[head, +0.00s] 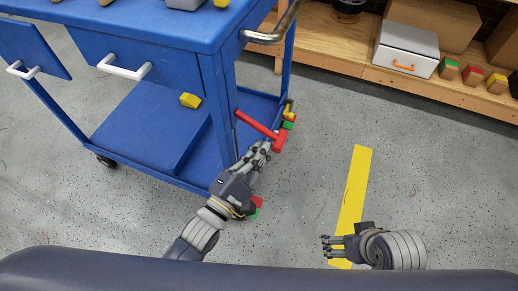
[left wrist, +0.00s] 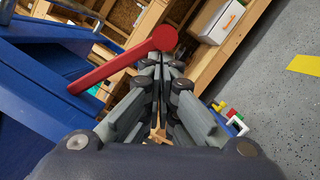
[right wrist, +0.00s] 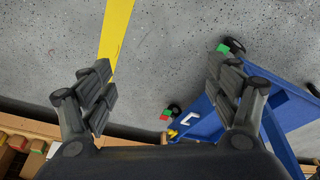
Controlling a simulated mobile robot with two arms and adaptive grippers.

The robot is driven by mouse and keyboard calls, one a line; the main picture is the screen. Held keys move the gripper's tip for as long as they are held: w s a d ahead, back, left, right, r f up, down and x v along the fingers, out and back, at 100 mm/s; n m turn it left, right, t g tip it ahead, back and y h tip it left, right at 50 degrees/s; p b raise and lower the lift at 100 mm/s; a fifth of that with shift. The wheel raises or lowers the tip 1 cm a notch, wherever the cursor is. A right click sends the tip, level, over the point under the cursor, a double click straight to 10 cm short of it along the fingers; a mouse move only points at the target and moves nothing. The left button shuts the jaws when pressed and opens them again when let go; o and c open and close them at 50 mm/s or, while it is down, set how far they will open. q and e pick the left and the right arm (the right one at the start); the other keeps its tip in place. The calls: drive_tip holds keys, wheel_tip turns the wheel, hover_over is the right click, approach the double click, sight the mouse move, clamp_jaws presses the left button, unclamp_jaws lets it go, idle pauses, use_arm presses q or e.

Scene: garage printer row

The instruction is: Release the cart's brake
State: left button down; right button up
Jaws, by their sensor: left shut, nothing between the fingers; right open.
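The blue cart (head: 130,27) stands at the left in the head view. A red lever (head: 260,127) sticks out from its near right corner post and ends in a red knob. In the left wrist view the lever (left wrist: 108,72) crosses above my fingers, its round end just past the fingertips. My left gripper (head: 264,148) is shut and empty, right beside the lever's knob end; I cannot tell whether they touch. My right gripper (head: 328,246) is open and empty over the floor, well to the right of the cart. It also shows open in the right wrist view (right wrist: 162,92).
A yellow floor stripe (head: 355,190) runs by my right gripper. A wooden shelf (head: 390,82) at the back holds a white box (head: 406,48) and colored blocks. The cart has a metal push handle (head: 272,35). Floor at right is clear.

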sight(273, 149)
use_arm(q)
drive_tip(key=shift+d+r+n+p, duration=0.25)
drive_tip(key=shift+r+n+p, duration=0.05)
drive_tip(key=shift+n, duration=0.2)
use_arm(e)
drive_tip(key=shift+r, duration=0.4)
use_arm(q)
drive_tip(key=shift+s+d+r+n+t+p, duration=0.15)
drive_tip(key=shift+d+r+n+t+p, duration=0.2)
drive_tip(key=shift+r+n+p, duration=0.25)
drive_tip(key=r+n, duration=0.1)
drive_tip(key=n, duration=0.1)
drive_tip(key=d+r+n+t+p, duration=0.1)
drive_tip(key=n, duration=0.1)
drive_tip(key=d+r+n+y+p, duration=0.1)
drive_tip(key=n, duration=0.1)
drive_tip(key=shift+s+r, duration=0.3)
drive_tip(key=shift+r, duration=0.1)
drive_tip(key=r+n+t+y, duration=0.1)
drive_tip(key=n, duration=0.2)
drive_tip(key=shift+r+p, duration=0.3)
drive_tip(key=shift+r, duration=0.1)
drive_tip(key=shift+r+n+y, duration=0.4)
drive_tip(key=shift+r+n, duration=0.35)
drive_tip(key=shift+n, duration=0.45)
use_arm(e)
drive_tip(key=s+x, duration=0.2)
drive_tip(key=x, duration=0.9)
drive_tip(key=shift+f+g, duration=0.4)
drive_tip(key=shift+a, duration=0.1)
